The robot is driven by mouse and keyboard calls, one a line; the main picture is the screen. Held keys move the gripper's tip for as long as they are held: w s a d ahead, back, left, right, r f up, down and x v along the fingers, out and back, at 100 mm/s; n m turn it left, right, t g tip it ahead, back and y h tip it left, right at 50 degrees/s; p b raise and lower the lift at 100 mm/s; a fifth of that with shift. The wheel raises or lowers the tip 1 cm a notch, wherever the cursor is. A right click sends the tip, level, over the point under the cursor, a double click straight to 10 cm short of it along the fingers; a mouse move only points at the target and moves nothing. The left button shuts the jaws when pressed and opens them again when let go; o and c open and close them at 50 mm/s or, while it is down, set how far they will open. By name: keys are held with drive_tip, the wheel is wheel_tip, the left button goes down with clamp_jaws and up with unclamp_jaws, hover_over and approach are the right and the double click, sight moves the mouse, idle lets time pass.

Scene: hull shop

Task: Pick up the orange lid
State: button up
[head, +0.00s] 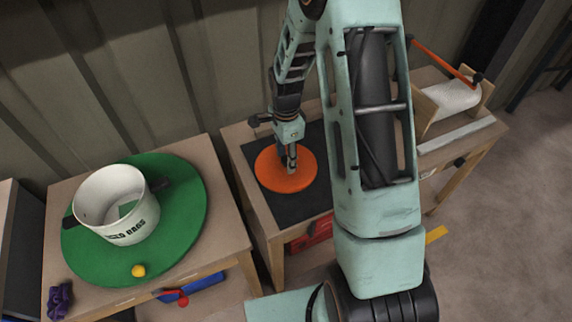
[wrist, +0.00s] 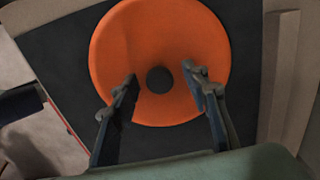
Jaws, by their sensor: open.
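The orange lid (head: 301,182) is a flat round disc lying on a dark mat (head: 284,207) on the middle table. In the wrist view the orange lid (wrist: 160,35) shows a dark round knob (wrist: 159,80) at its centre. My gripper (head: 291,166) points down over the lid. In the wrist view my gripper (wrist: 160,76) is open, with one finger on each side of the knob and a gap to it on both sides. I cannot tell whether the fingertips touch the lid's surface. In the head view my gripper hides the knob.
On the left table, a white pot (head: 117,204) with dark handles stands on a green round board (head: 187,232), with a yellow ball (head: 138,271) near its front. A purple object (head: 60,301) lies at that table's corner. A wooden rack (head: 432,108) stands at the right.

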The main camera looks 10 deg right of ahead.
clamp_jaws()
drive_tip(key=shift+r, duration=0.15)
